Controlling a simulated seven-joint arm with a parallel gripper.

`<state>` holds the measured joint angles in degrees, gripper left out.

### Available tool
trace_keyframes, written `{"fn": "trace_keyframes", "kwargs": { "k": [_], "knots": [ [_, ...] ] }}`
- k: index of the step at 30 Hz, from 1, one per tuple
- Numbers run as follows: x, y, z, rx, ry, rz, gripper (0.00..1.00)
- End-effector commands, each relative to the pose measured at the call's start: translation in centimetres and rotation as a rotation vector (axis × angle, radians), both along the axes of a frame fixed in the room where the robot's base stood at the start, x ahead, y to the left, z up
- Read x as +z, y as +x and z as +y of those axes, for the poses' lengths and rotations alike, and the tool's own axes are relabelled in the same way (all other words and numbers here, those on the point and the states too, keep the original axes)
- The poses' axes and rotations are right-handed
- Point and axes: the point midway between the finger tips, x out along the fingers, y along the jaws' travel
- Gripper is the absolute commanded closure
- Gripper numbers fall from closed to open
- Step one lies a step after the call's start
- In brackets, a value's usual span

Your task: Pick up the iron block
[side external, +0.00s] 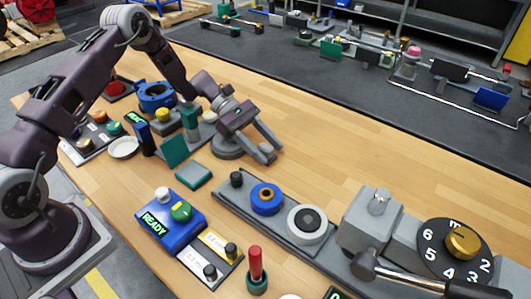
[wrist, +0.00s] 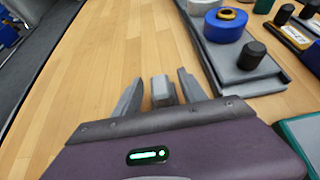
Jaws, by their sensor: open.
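The iron block (wrist: 161,88) is a small grey block in the wrist view, standing on the wooden table between my gripper's two fingers. My gripper (wrist: 157,92) is open. One finger is on each side of the block, and a gap shows on both sides. The lower part of the block is hidden behind my gripper body. In the side view, my gripper (side external: 270,151) points down low over the table, and the block is hard to tell apart from the grey fingertips there.
A grey tray (side external: 225,193) with a black knob (side external: 236,179), a blue ring (side external: 266,198) and a grey ring (side external: 307,222) lies near my gripper. The table beyond my gripper (side external: 330,145) is clear.

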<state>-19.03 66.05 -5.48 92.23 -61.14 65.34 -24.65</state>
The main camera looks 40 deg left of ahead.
Motion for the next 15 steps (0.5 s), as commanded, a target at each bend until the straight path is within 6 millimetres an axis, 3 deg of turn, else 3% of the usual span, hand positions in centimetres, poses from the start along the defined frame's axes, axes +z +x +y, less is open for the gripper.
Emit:
{"fn": "trace_keyframes", "kwargs": {
  "k": [3,10,15],
  "knots": [
    [0.03,0.0,0.04,0.0,0.0,-0.001,0.55],
    [0.05,-0.01,0.05,-0.001,0.001,0.0,1.0],
    [0.06,-0.01,0.06,-0.001,0.001,0.0,1.0]
  ]
}}
